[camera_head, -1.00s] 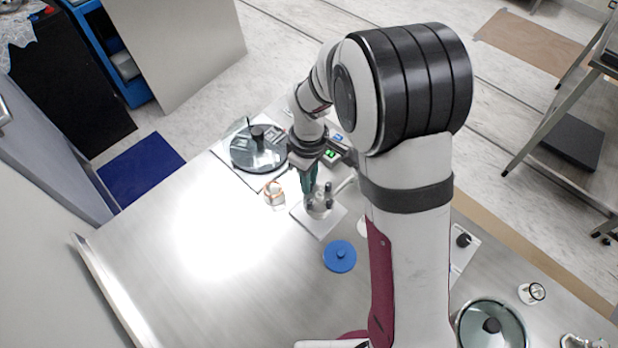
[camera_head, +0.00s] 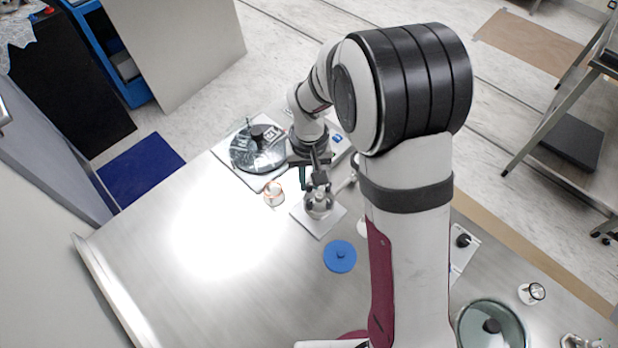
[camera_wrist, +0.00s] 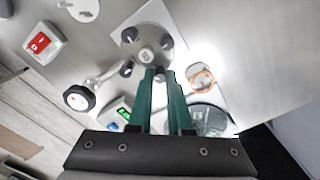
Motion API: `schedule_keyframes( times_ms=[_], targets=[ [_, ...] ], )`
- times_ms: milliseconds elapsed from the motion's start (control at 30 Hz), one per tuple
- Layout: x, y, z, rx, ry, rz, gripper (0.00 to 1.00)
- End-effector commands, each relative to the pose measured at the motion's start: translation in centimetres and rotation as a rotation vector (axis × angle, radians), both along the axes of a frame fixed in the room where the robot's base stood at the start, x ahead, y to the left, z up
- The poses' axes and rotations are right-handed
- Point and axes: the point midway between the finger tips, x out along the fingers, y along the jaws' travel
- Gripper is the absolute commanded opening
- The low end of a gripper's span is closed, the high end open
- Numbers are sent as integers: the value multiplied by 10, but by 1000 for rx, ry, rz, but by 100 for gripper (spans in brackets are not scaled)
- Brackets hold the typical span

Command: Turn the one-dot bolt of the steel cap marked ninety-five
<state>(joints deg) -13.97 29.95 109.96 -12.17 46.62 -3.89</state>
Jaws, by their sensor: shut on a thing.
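The steel cap (camera_head: 319,206) is a round grey metal piece on a white square plate (camera_head: 307,222), in the middle of the table. In the wrist view the cap (camera_wrist: 146,53) shows a small marking on its face, too small to read. Dark bolt knobs stand around its rim, one at the upper left (camera_wrist: 129,34), one at the lower left (camera_wrist: 126,70) and one at the right (camera_wrist: 167,41). My gripper (camera_wrist: 158,72) reaches the cap's near rim with its teal fingers drawn together. It is shut on a bolt there, mostly hidden between the fingertips. No dots can be made out.
A jar with a copper ring (camera_head: 274,193) and a dark glass disc (camera_head: 258,150) stand left of the cap. A blue lid (camera_head: 340,257) lies in front. The front-left table is clear.

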Motion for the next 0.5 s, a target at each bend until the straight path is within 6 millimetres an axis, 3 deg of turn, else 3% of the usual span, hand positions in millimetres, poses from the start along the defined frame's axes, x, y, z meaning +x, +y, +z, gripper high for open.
schedule_keyframes(
  times_ms=[500],
  targets=[
    [0,0,0,0,1,-148,0]
  ],
)
